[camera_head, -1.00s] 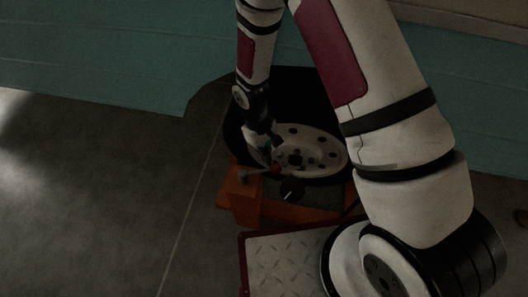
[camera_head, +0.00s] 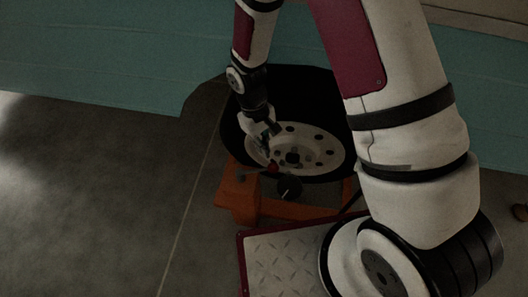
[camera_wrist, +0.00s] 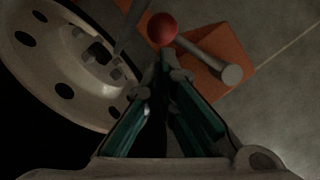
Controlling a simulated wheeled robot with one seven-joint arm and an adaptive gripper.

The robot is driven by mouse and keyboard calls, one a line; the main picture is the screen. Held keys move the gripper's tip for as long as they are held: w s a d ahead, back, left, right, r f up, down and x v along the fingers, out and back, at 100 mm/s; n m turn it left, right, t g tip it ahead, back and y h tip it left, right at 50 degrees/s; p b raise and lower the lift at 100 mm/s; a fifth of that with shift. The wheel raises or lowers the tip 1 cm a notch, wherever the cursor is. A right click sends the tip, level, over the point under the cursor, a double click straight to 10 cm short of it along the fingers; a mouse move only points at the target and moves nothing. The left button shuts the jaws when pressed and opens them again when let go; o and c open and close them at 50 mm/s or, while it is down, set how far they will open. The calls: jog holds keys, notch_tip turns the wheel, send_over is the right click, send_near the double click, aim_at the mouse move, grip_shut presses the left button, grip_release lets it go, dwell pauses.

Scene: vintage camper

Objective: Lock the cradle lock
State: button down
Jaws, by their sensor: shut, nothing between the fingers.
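The cradle lock is a grey lever with a red ball knob (camera_head: 272,168), low in front of the wheel on the orange cradle (camera_head: 238,205). In the wrist view the red knob (camera_wrist: 161,28) is just beyond my fingertips, and the grey rod (camera_wrist: 205,58) runs from near it to a round end at lower right. My gripper (camera_head: 270,140) points down by the wheel hub. In the wrist view my gripper (camera_wrist: 166,68) is shut and empty, its tips close to the knob. Whether they touch it I cannot tell.
The wheel (camera_head: 322,150), a pale rim in a black tyre, stands in the cradle and shows at left in the wrist view (camera_wrist: 60,75). A diamond-plate panel with a red edge (camera_head: 285,262) is in front. A teal body panel (camera_head: 90,75) is behind. Grey floor at left is clear.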

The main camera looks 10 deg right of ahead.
jog(key=shift+s+d+v, duration=0.1)
jog(key=shift+s+v, duration=0.1)
jog(key=shift+v, duration=0.65)
jog(key=shift+s+d+v, duration=0.1)
jog(key=shift+s+v, duration=0.05)
jog(key=shift+v, duration=0.7)
jog(key=shift+s+d+v, duration=0.1)
jog(key=shift+s+v, duration=0.1)
jog(key=shift+v, duration=0.65)
jog(key=shift+r, duration=0.15)
jog(key=s+d+r+m+t, duration=0.1)
jog(key=s+d+r+m, duration=0.2)
jog(key=r, duration=0.7)
jog(key=s+d+r, duration=0.3)
jog(key=d+r, duration=0.2)
jog(key=r, duration=0.6)
jog(key=s+d+r+m+t+y, duration=0.1)
jog(key=s+d+r+m, duration=0.1)
jog(key=s+r, duration=0.5)
jog(key=s+d+r+m+t, duration=0.1)
jog(key=s+d+r, duration=0.15)
jog(key=s, duration=0.85)
notch_tip(320, 180, up, 25)
jog(key=t+p, duration=0.3)
jog(key=p, duration=2)
jog(key=shift+d+t+p, duration=0.15)
jog(key=shift+t+p, duration=0.15)
